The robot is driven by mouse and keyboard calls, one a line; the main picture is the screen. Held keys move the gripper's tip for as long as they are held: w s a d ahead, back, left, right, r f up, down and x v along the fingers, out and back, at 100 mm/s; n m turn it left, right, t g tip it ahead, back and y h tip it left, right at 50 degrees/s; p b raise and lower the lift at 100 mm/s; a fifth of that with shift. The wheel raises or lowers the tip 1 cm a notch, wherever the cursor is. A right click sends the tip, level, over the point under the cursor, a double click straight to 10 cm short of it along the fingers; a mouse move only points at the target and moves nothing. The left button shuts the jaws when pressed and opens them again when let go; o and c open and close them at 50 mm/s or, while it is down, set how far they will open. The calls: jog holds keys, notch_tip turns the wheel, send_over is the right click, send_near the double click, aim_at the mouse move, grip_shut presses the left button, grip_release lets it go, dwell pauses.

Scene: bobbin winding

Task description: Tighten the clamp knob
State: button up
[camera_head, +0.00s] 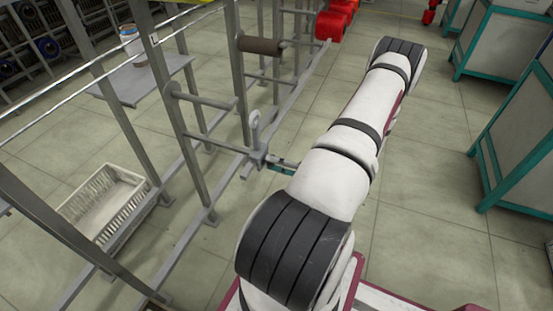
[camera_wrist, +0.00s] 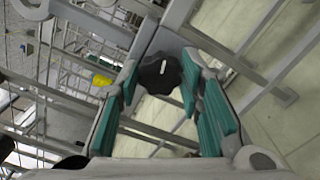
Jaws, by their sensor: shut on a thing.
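The clamp knob (camera_wrist: 158,73) is black and lobed, with a short white mark on its face. In the wrist view it sits between the tips of the teal-padded fingers of my gripper (camera_wrist: 160,80), which is shut on it. In the head view my gripper (camera_head: 281,165) reaches in from the right to the grey clamp (camera_head: 258,158) on the rack's bar. A grey upright lever or hook (camera_head: 255,128) stands above the clamp. The knob itself is hard to make out in the head view.
The grey metal rack (camera_head: 188,140) fills the left and middle. It carries a brown roller (camera_head: 261,45) and a small shelf (camera_head: 140,82) with a jar (camera_head: 133,45). A cream basket (camera_head: 105,205) sits low left. Teal-framed cabinets (camera_head: 520,120) stand right, with open floor before them.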

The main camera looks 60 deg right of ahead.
jog(key=shift+s+f+m+p, duration=0.1)
jog(key=shift+m+p, duration=1.35)
jog(key=shift+m, duration=8.95)
jog(key=o, duration=1.2)
jog(key=shift+c, duration=0.2)
jog(key=s, duration=1.2)
jog(key=shift+d, duration=0.45)
